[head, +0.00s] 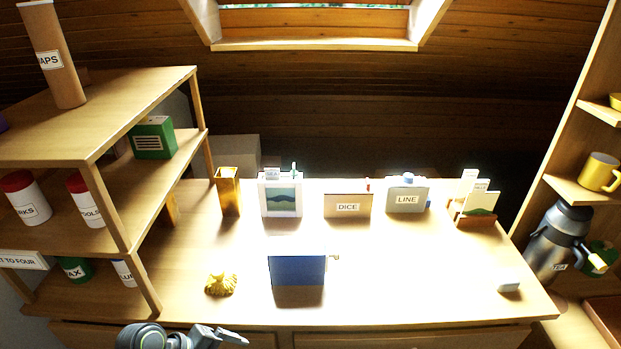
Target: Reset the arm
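My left gripper (222,337) shows at the bottom edge of the head view, left of centre, in front of the desk's front edge. It is seen small and partly cut off, so its opening is unclear. Nothing is visibly held in it. It is apart from the things on the desk (400,262). My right gripper is not in view.
A blue box (297,270) and a yellow ribbed object (221,284) stand near the desk's front. A DICE box (347,206), LINE box (407,199) and picture box (281,200) stand behind. Shelves (130,215) flank the left. The desk's right middle is clear.

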